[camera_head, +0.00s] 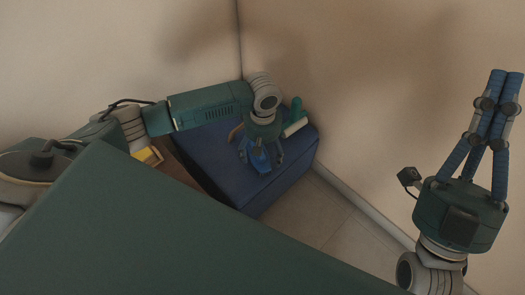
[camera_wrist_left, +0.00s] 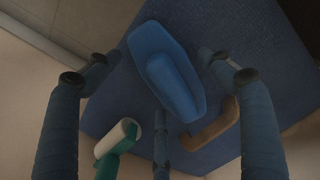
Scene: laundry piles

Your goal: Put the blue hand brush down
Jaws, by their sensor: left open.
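The blue hand brush (camera_head: 260,161) lies on the dark blue fabric block (camera_head: 213,163), below my left gripper (camera_head: 261,158). In the left wrist view the brush (camera_wrist_left: 168,70) shows its oval body and raised handle on the woven blue surface. My left gripper (camera_wrist_left: 158,75) is open, its fingers spread around the brush with gaps visible on both sides. My right gripper (camera_head: 506,74) is raised at the far right, its fingers pointing up and drawn together, with nothing in them.
A green and white item (camera_head: 295,121) and a tan-brown handled item (camera_wrist_left: 211,126) lie on the block near the brush. Walls rise close behind the block. A brown wooden surface (camera_head: 176,166) with a yellow item (camera_head: 149,156) stands to its left. Tiled floor (camera_head: 310,212) is bare at right.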

